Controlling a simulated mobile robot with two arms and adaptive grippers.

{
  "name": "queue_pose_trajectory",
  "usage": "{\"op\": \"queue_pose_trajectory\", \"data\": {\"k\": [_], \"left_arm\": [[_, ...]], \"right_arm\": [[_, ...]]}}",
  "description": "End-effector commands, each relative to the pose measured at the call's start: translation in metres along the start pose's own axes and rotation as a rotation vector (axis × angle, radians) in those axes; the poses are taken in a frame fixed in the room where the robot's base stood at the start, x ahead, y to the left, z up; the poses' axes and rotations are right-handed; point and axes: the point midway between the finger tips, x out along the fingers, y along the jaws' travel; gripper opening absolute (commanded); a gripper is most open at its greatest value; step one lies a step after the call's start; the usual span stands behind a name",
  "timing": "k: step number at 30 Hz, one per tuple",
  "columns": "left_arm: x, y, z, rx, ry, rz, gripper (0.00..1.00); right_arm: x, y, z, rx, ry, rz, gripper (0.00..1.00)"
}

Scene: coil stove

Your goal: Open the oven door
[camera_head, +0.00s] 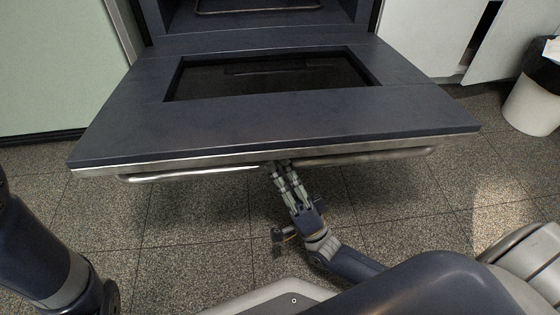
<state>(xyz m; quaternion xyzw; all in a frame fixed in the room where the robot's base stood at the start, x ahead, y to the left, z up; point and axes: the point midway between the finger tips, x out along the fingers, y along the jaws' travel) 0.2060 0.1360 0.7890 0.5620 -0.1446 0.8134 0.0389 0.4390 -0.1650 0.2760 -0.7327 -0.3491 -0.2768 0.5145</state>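The dark oven door (270,128) is swung down, lying nearly flat, with its recessed window panel facing up. Its metal bar handle (195,174) runs beneath the front edge. My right gripper (278,167) reaches up from below to the middle of the handle. Its fingertips are at or just behind the bar under the door's edge. The tips are partly hidden, so I cannot tell whether they grip the bar. My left arm shows at the lower left, but its gripper is out of view.
The oven cavity (255,22) with a wire rack (258,10) is open behind the door. A pale panel stands at the left and white cabinets (430,30) at the right, one door ajar. A white bin (532,105) stands far right. Speckled floor tiles in front are clear.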

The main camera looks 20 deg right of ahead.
Motion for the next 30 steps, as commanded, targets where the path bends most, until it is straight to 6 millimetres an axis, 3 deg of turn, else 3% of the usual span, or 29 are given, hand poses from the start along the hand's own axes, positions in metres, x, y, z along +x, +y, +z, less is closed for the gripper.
{"op": "queue_pose_trajectory", "data": {"k": [8,9,12,23,30], "left_arm": [[0.000,0.000,0.000,0.000,0.000,0.000,0.40],[0.000,0.000,0.000,0.000,-0.001,0.000,0.40],[0.000,0.000,0.000,0.000,-0.001,0.000,0.40],[-0.001,-0.001,0.002,0.001,-0.008,-0.003,0.40],[-0.001,-0.001,0.001,0.001,-0.004,-0.002,0.40]], "right_arm": [[0.004,0.005,-0.004,-0.005,0.006,0.008,0.00],[0.004,0.005,-0.004,-0.005,0.006,0.008,0.24],[0.004,0.004,-0.004,-0.005,0.006,0.007,0.43],[-0.002,0.002,-0.002,-0.002,0.003,0.005,0.43],[-0.038,0.004,-0.001,-0.003,0.000,0.010,0.43]]}}
